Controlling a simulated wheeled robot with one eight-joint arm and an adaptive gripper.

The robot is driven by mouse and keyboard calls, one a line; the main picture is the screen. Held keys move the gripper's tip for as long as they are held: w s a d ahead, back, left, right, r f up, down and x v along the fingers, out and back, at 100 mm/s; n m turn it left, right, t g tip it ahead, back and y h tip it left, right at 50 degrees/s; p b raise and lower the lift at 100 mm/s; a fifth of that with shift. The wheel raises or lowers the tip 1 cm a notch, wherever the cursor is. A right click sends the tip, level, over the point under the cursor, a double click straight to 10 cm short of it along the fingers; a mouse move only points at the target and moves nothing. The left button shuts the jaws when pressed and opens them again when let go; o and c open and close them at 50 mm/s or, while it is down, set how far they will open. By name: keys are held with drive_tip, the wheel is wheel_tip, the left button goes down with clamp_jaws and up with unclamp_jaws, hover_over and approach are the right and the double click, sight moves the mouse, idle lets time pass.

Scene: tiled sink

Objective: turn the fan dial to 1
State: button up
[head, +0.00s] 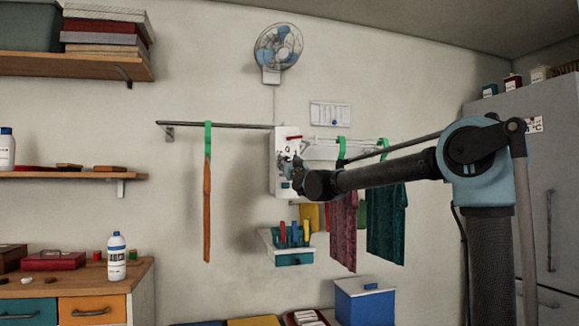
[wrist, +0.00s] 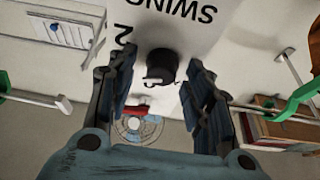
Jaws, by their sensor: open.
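A white fan control box (head: 282,146) is fixed to the wall below the fan (head: 279,48). In the wrist view, which is upside down, the panel (wrist: 180,32) shows "SWING" and a "2". A dark round dial (wrist: 161,65) sits on the panel. The mark it points to cannot be made out. My gripper (wrist: 160,76) is open, with one finger on either side of the dial. I cannot tell whether the fingers touch it. In the head view my gripper (head: 293,176) is at the box's lower part and hides the dial.
A wall rail (head: 220,125) runs beside the box, with an orange strip (head: 207,205) hanging left. Dark red cloth (head: 343,228) and green cloth (head: 388,225) hang on the right, under my arm. A small wall rack (head: 291,246) is below.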

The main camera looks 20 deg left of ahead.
drive_tip(key=c, duration=1)
drive_tip(key=shift+n, duration=0.3)
drive_tip(key=shift+n+g+y, duration=0.5)
drive_tip(key=shift+n+y, duration=0.3)
drive_tip(key=shift+n, duration=0.5)
drive_tip(key=o, duration=1)
drive_tip(key=shift+d, duration=0.1)
